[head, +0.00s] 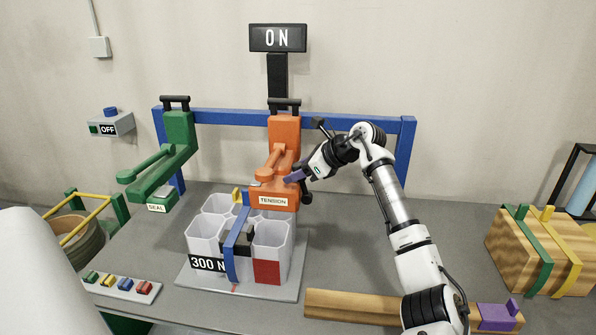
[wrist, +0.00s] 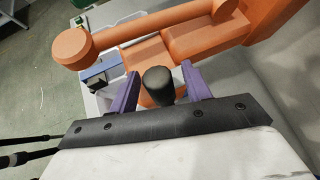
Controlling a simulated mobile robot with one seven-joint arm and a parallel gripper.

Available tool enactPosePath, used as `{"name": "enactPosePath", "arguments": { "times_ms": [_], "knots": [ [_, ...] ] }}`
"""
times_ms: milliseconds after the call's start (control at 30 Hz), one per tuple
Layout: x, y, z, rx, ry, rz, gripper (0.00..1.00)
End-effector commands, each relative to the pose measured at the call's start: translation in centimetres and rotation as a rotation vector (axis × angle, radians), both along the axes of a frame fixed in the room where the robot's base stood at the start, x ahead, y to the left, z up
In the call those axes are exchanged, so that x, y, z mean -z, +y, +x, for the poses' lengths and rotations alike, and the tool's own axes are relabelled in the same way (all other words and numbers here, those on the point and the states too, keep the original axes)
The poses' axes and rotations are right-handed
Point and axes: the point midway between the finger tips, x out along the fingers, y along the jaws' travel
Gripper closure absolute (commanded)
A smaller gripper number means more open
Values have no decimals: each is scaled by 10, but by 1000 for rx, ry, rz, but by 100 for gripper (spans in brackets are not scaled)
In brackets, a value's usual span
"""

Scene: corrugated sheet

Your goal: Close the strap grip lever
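The orange tensioner (head: 284,135), labelled TENSION, hangs from the blue rail above the strapped bundle. A lever with a black knob (head: 306,197) sticks out at its lower right; I take this for the strap grip lever. In the wrist view the black knob (wrist: 157,80) stands between my purple fingers, with a gap visible on each side. My gripper (wrist: 159,88) is open around the knob, and I see no clear contact. In the head view my gripper (head: 297,176) is at the tensioner's right side. The orange round-ended handle (wrist: 150,28) lies just beyond the fingers.
A blue strap (head: 237,245) runs round the white hexagonal tubes (head: 204,232). The green sealer (head: 165,155) hangs at left. A sign (head: 278,38) reads ON; a box (head: 111,125) reads OFF. A wooden beam (head: 350,304) and strapped wooden block (head: 500,250) lie at right.

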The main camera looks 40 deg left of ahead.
Motion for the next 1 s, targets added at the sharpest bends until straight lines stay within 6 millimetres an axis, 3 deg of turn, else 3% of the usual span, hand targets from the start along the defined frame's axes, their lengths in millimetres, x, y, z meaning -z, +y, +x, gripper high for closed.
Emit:
{"name": "enactPosePath", "arguments": {
  "times_ms": [267,700,1000],
  "knots": [
    [-5,-8,3,2,0,0,52],
    [-59,-81,21,3,-2,0,52],
    [-80,-107,27,1,0,0,52]
  ]
}}
